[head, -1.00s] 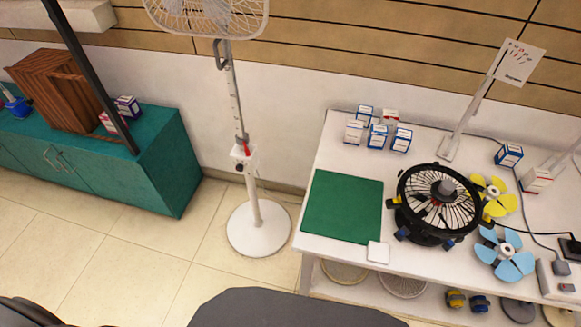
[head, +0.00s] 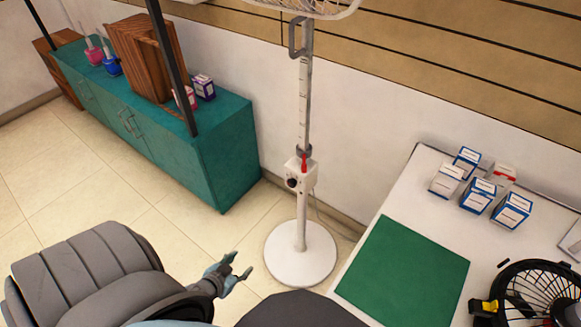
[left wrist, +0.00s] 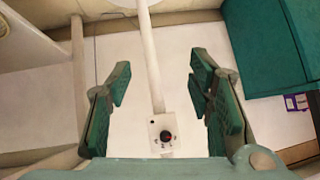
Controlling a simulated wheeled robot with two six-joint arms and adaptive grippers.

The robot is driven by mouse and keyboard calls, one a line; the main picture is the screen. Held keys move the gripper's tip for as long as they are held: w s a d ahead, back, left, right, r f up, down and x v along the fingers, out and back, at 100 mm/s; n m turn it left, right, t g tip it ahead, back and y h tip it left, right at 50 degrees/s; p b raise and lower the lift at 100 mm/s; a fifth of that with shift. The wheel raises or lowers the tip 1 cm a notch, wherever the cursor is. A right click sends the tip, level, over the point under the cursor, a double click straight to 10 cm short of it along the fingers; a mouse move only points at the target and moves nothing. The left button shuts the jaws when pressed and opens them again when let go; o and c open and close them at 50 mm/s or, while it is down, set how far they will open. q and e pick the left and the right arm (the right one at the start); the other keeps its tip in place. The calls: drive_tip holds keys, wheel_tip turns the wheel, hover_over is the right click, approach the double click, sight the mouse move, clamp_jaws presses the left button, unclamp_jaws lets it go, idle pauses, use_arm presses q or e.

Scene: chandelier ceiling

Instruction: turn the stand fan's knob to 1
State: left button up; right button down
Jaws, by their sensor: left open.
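The white stand fan (head: 303,215) stands on a round base on the tiled floor, with its head cut off at the top of the head view. A white control box (head: 300,174) sits on its pole, and the dark round knob (head: 292,183) is on its front. In the left wrist view the knob (left wrist: 166,135) shows with small marks around it, too small to read. My left gripper (head: 242,266) is open and empty, below and left of the knob in the head view. In the left wrist view its fingers (left wrist: 160,90) frame the pole and box without touching them. My right gripper is not in view.
A teal cabinet (head: 215,150) with a wooden box (head: 140,55) stands left of the fan.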

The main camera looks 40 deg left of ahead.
use_arm(q)
drive_tip(key=w+a+r+t+b, duration=0.35)
drive_tip(key=w+t+b, duration=0.25)
drive_tip(key=w+b, duration=0.25)
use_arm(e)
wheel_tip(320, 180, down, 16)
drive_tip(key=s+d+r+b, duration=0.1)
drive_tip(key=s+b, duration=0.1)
use_arm(q)
drive_tip(key=m+t+h+b, duration=0.1)
drive_tip(key=t+h+b, duration=0.1)
drive_tip(key=t, duration=0.1)
approach(290, 185)
drive_tip(key=w+b, duration=0.4)
drive_tip(key=b, duration=0.1)
drive_tip(key=shift+w+f, duration=0.1)
drive_tip(key=shift+w, duration=0.05)
drive_tip(key=shift+w+a+r+b, duration=0.1)
drive_tip(key=shift+w+r+b, duration=0.1)
drive_tip(key=shift+w, duration=0.4)
drive_tip(key=shift+w+r+b, duration=0.1)
drive_tip(key=shift+w+r, duration=0.05)
drive_tip(key=shift+w, duration=1.15)
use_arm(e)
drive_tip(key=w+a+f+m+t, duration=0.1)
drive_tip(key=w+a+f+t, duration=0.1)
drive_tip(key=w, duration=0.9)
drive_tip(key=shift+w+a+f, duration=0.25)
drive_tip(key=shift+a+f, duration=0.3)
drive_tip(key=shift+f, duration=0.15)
